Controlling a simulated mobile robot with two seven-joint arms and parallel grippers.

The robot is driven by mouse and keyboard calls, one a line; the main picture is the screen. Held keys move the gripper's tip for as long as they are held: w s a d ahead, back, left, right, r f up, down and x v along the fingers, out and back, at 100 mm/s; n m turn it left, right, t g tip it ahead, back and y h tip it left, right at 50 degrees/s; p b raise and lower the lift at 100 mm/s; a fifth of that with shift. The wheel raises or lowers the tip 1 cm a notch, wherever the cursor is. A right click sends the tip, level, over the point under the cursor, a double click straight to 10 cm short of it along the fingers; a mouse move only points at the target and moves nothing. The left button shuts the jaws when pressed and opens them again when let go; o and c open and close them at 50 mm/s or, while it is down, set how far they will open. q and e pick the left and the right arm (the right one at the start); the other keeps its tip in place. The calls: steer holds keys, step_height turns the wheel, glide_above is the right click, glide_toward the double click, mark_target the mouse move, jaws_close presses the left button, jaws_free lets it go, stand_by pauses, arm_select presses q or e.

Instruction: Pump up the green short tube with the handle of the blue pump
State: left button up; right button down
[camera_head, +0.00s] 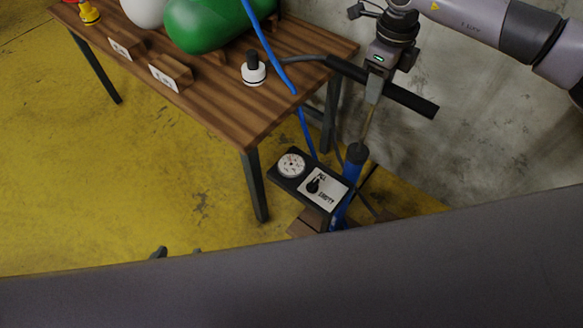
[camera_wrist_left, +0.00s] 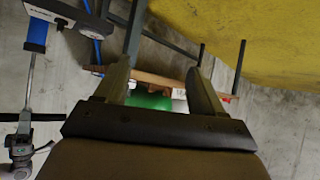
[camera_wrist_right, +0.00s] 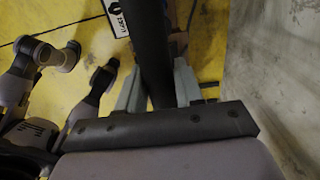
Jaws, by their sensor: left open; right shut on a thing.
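The green short tube (camera_head: 205,22) lies on the wooden table; part of it also shows between the fingers in the left wrist view (camera_wrist_left: 150,100). The blue pump (camera_head: 350,172) stands on the floor right of the table, its shaft showing below the raised black handle (camera_head: 415,100). My right gripper (camera_head: 374,90) is shut on the handle, which also runs between its fingers in the right wrist view (camera_wrist_right: 150,45).
A blue hose (camera_head: 265,45) crosses the table. A white and black piece (camera_head: 253,70) stands near the table's right end. A concrete wall is close on the right.

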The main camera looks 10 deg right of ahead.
arm_select(q)
step_height(320, 180, down, 6)
steer(key=r+b, duration=0.1)
steer(key=b, duration=0.4)
arm_select(e)
step_height(320, 180, down, 17)
steer(key=b, duration=0.4)
steer(key=shift+s+r, duration=0.15)
steer(key=shift+r, duration=0.15)
arm_select(q)
steer(key=shift+m+t+h, duration=0.7)
steer(key=shift+t, duration=0.1)
steer(key=w+d+r, duration=0.1)
steer(key=d+r, duration=0.1)
steer(key=w+d+r, duration=0.1)
steer(key=d, duration=0.1)
steer(key=shift+w, duration=0.3)
